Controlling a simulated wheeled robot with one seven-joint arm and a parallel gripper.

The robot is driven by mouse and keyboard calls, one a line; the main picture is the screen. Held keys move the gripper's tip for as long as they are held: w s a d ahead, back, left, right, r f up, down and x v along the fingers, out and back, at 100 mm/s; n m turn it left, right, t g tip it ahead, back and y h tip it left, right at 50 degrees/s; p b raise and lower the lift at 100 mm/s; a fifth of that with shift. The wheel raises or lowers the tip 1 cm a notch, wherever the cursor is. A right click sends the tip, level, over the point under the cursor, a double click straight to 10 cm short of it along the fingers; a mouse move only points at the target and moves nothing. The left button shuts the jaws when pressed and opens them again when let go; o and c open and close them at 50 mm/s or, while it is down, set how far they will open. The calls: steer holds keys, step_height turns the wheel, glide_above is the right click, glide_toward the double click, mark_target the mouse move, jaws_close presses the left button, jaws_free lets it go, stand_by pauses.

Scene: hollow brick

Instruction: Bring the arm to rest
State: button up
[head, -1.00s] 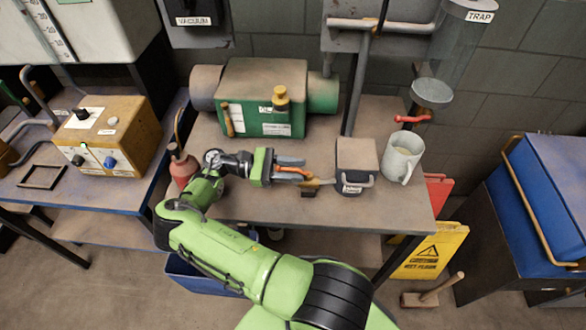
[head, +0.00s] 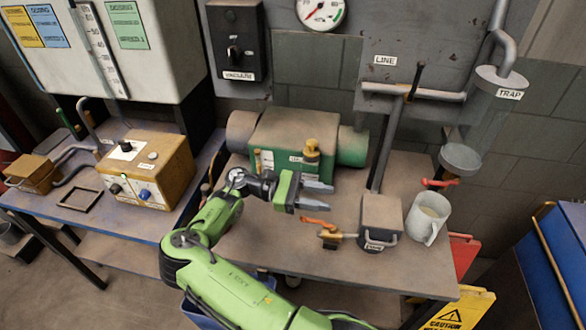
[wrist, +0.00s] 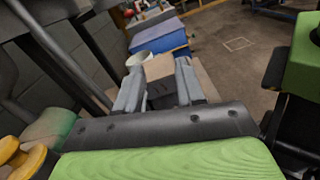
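My gripper (head: 331,197) is over the middle table in the head view, at the end of my green arm. Its two grey fingers point right and stand apart with nothing between them. In the wrist view the gripper (wrist: 159,82) also shows a clear gap between the fingers. My arm is bent and reaches up from the bottom of the head view.
A grey box with a handle (head: 381,222) and a pale mug (head: 427,218) stand right of the valve. A green pump (head: 292,137) is behind. A tan control box (head: 147,170) sits on the left bench. A yellow caution sign (head: 462,310) stands at lower right.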

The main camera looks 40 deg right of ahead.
steer(key=shift+s, duration=0.2)
steer(key=s+a+r+m+t+y, duration=0.3)
steer(key=s+a+r+t+y, duration=0.3)
steer(key=a+t, duration=0.3)
steer(key=s+a+r+m+t+y, duration=0.3)
steer(key=s+a+r+t+y, duration=0.3)
steer(key=a+t, duration=0.4)
steer(key=shift+s+a+r, duration=0.15)
steer(key=shift+s+r, duration=0.05)
steer(key=shift+s, duration=0.65)
